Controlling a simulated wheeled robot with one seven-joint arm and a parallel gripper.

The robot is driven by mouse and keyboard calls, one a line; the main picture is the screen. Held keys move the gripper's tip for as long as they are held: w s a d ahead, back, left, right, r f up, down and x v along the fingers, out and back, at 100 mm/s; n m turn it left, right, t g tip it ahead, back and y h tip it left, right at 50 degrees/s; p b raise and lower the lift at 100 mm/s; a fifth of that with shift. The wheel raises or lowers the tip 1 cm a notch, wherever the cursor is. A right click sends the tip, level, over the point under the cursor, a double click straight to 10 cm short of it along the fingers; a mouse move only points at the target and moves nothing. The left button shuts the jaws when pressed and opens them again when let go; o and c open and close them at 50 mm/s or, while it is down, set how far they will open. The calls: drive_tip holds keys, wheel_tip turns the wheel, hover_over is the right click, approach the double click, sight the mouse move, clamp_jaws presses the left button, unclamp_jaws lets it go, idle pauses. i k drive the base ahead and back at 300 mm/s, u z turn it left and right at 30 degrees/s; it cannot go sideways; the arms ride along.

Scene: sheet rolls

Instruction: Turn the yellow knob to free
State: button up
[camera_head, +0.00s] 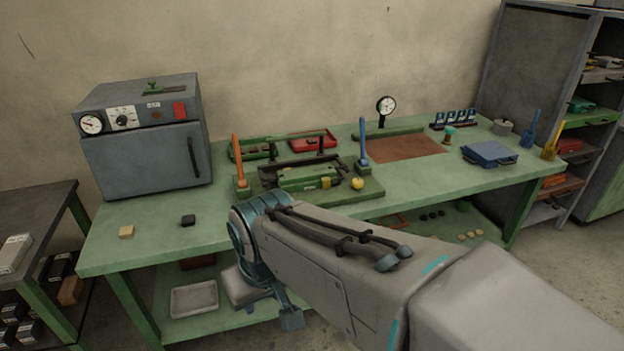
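The yellow knob (357,183) is small and round. It sits at the right front of a green machine (370,190) on the bench, just below a blue upright lever (363,142). Any marks around the knob are too small to read. My gripper (268,308) hangs at the end of my arm in front of the bench's front edge, left of and nearer than the knob, and apart from it. It is partly hidden by my own arm, and its finger opening does not show clearly. I see nothing held in it.
The green bench (150,228) carries a grey oven (145,150) at left. An orange lever (239,160) stands at the machine's left end. A dial gauge (386,105) and a blue case (489,154) are to the right.

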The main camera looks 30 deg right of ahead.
sight(358, 183)
drive_tip(key=z, duration=0.7)
drive_tip(key=i, duration=0.8)
drive_tip(key=z, duration=1.1)
drive_tip(key=k, duration=0.7)
drive_tip(key=z, duration=0.6)
drive_tip(key=k, duration=0.45)
drive_tip(key=u, duration=0.7)
drive_tip(key=i, duration=1.5)
drive_tip(key=z, duration=0.6)
